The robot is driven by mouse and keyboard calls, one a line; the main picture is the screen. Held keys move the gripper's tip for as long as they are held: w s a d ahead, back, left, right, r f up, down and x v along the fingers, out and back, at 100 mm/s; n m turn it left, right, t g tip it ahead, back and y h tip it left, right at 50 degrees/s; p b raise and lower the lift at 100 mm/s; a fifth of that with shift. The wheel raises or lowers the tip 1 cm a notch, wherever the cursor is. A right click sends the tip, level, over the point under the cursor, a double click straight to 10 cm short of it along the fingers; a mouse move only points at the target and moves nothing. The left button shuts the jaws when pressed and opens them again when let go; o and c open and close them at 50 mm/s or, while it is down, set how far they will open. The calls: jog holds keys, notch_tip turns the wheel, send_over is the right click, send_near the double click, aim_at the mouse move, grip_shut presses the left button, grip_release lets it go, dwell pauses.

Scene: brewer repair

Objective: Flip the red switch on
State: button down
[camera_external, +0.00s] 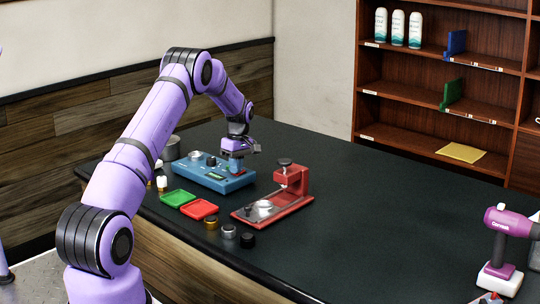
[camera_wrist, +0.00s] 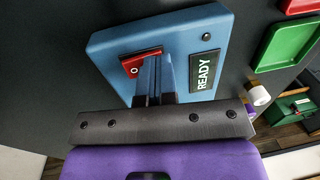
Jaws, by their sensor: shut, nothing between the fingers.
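The red switch (camera_wrist: 131,66) is set in the top of the blue box (camera_wrist: 110,45) in the wrist view, with a white "O" mark showing on its face. My gripper (camera_wrist: 162,62) is shut and empty, its blue fingertips close beside the switch and hiding part of it. I cannot tell whether they touch it. A dark panel reading "READY" (camera_wrist: 205,70) is on the same box.
A red stand (camera_external: 300,182) is right of the blue box. A green tray (camera_external: 178,198), a red tray (camera_external: 200,209) and several small knobs (camera_external: 228,231) lie in front. The dark counter (camera_external: 390,215) is clear to the right, with a purple drill (camera_external: 505,225) at its far right.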

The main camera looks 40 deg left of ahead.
jog(key=shift+f, duration=0.1)
jog(key=shift+w+r, duration=0.3)
jog(key=shift+w, duration=0.45)
jog(key=shift+r, duration=0.15)
notch_tip(320, 180, up, 14)
jog(key=s, duration=0.1)
jog(key=shift+s+f, duration=0.2)
jog(key=shift+s, duration=0.15)
jog(key=shift+r, duration=0.1)
